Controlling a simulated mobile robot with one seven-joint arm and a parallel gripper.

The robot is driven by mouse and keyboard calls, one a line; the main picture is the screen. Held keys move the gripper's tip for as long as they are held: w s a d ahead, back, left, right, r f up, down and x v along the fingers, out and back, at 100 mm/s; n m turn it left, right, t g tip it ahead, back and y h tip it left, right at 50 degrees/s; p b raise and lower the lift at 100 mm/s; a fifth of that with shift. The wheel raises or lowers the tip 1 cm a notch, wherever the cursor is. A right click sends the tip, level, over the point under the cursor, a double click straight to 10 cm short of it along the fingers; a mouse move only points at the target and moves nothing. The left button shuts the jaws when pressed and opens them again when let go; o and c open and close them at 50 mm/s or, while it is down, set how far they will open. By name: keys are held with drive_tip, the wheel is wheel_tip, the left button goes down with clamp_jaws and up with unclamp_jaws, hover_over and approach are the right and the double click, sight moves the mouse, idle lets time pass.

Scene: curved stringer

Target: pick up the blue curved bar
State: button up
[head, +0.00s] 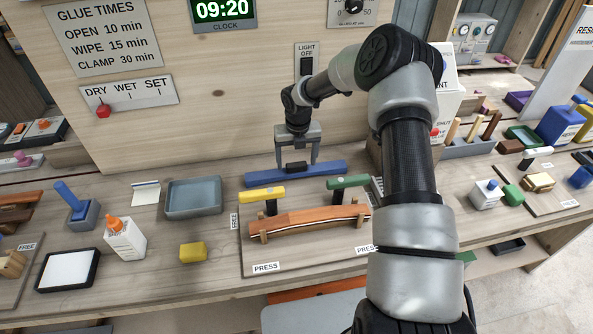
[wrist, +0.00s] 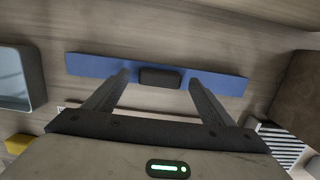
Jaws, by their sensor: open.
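The blue bar (head: 262,178) lies on the bench behind the press board, with a dark block-shaped grip at its middle. In the wrist view the blue bar (wrist: 95,68) runs across the upper part, and its dark grip (wrist: 160,78) sits between my fingers. It looks nearly straight from here. My gripper (head: 298,161) points down at the bar's middle, open. In the wrist view my gripper (wrist: 158,80) has one finger to each side of the dark grip, with clear gaps. Whether the fingertips are level with the grip or above it, I cannot tell.
In front stands the press board (head: 290,262) with a curved orange-brown wooden piece (head: 310,222), a yellow-handled clamp (head: 262,194) and a green-handled clamp (head: 347,182). A grey tray (head: 194,198) is at left. The wooden back panel (head: 215,120) rises close behind the bar.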

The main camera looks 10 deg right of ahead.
drive_tip(key=shift+f, duration=0.25)
drive_tip(key=c, duration=1.7)
drive_tip(key=shift+w+r, duration=0.1)
drive_tip(key=shift+r, duration=0.05)
